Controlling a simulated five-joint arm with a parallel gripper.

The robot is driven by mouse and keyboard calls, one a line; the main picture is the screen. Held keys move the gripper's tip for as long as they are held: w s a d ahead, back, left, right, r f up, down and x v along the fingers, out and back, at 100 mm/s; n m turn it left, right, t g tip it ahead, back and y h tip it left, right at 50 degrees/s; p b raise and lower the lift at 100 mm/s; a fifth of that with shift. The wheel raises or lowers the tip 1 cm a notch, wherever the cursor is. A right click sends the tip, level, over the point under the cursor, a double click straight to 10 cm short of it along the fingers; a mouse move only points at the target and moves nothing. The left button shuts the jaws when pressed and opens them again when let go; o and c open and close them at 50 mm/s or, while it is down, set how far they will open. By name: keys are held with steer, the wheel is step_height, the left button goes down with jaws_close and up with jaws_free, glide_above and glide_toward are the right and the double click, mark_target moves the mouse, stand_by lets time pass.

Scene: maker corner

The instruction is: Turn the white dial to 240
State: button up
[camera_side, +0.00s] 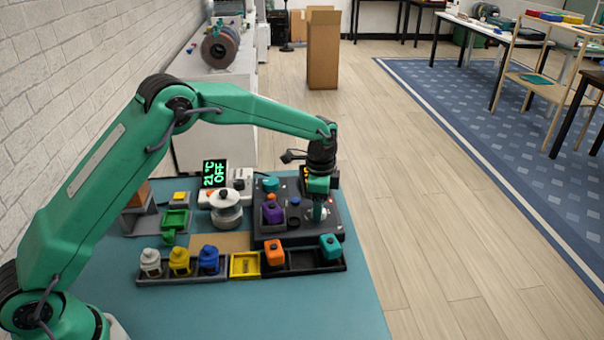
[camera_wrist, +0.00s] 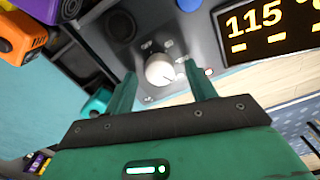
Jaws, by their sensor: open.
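The white dial (camera_wrist: 160,70) is a small round knob on a dark control panel (camera_wrist: 206,40). In the side view the dial (camera_side: 321,214) sits at the panel's right side, partly hidden by my gripper. An orange display (camera_wrist: 268,24) beside it reads 115. My gripper (camera_wrist: 160,74) is open, with one green finger on each side of the dial. I cannot tell whether either finger touches it. In the side view my gripper (camera_side: 317,206) points down over the panel.
A green-lit screen (camera_side: 215,173) reads 21°C OFF. A purple block (camera_side: 272,212) sits on the panel. A tray row in front holds an orange block (camera_side: 274,252), a teal block (camera_side: 330,246) and a blue lantern-shaped piece (camera_side: 208,260). Bare teal mat (camera_side: 300,305) lies nearer.

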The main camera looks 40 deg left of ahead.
step_height(320, 180, up, 7)
steer(key=shift+r, duration=0.15)
stand_by(0.4)
steer(key=s+a+r+n+t, duration=0.1)
steer(key=s+a+r+n, duration=0.2)
steer(key=s+r, duration=0.4)
steer(key=s+a+r+n+t, duration=0.2)
steer(key=s+a+r+n, duration=0.1)
steer(key=s+r, duration=0.5)
steer(key=s+a+f+n+t, duration=0.1)
steer(key=s+a+n, duration=0.1)
steer(key=s, duration=0.7)
steer(key=s+a+f+n+t, duration=0.1)
steer(key=s+n, duration=0.3)
steer(key=s, duration=0.6)
steer(key=shift+s+a+t, duration=0.25)
steer(key=shift+a+t, duration=0.05)
steer(key=shift+a, duration=0.35)
